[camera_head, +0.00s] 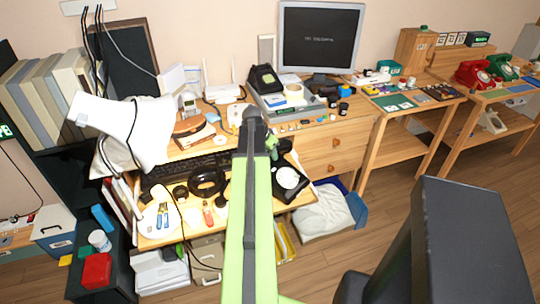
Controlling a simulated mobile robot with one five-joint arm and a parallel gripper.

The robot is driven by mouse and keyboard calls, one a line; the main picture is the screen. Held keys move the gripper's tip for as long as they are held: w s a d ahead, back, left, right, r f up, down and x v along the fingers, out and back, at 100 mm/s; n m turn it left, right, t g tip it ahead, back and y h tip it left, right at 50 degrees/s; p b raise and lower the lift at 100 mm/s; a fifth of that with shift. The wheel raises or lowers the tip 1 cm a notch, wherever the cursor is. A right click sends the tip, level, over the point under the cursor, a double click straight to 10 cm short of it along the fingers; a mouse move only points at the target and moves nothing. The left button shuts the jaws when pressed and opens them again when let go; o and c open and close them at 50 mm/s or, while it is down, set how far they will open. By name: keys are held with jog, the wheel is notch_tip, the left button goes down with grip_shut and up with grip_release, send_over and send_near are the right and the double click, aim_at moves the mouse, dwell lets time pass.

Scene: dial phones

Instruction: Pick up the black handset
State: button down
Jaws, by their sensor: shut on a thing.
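My lime-green arm reaches up from the bottom of the view. My gripper is shut on the black handset. The jaws and their hold are mostly hidden by my own arm, so the handset's outline and tilt cannot be told.
A monitor (319,38) stands behind, right of the phone. A white lamp (130,128), a keyboard (165,172) and black headphones (207,183) crowd the left. Red (472,74) and green (502,66) phones are on a far-right table.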

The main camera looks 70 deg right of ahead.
notch_tip(320, 180, up, 4)
jog(key=p, duration=0.2)
jog(key=shift+f+p, duration=0.15)
jog(key=shift+p, duration=0.25)
jog(key=s+a+r+p, duration=0.6)
jog(key=s+a, duration=0.1)
jog(key=s, duration=0.2)
jog(key=shift+s, duration=0.15)
jog(key=shift+s+r, duration=0.1)
